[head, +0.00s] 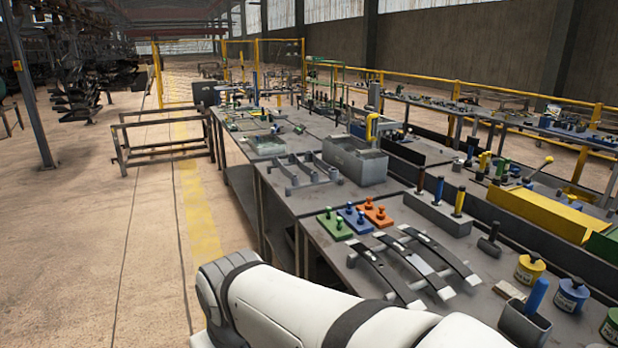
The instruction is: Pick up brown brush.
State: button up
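I cannot single out the brown brush with certainty. A small tan, brush-like object (508,290) lies flat on the grey workbench (325,240), between a dark hammer and a grey cup; it is too small to identify surely. A brown upright handle (420,180) stands at the left end of a grey holder block (437,213), beside a blue handle (438,189) and a yellow one (459,201). My white arm crosses the bottom of the head view. My gripper is out of view.
Curved dark leaf springs (410,264) lie on the near bench, with green, blue and orange blocks (376,214) behind them. A dark hammer (489,240), yellow tin (529,269), blue tin (571,296) and grey cup (525,325) stand right. The floor left is open.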

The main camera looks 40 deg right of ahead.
aim_at(418, 192)
jog(key=i, duration=2.35)
jog(key=z, duration=3.15)
jog(key=i, duration=0.95)
jog(key=u, duration=0.1)
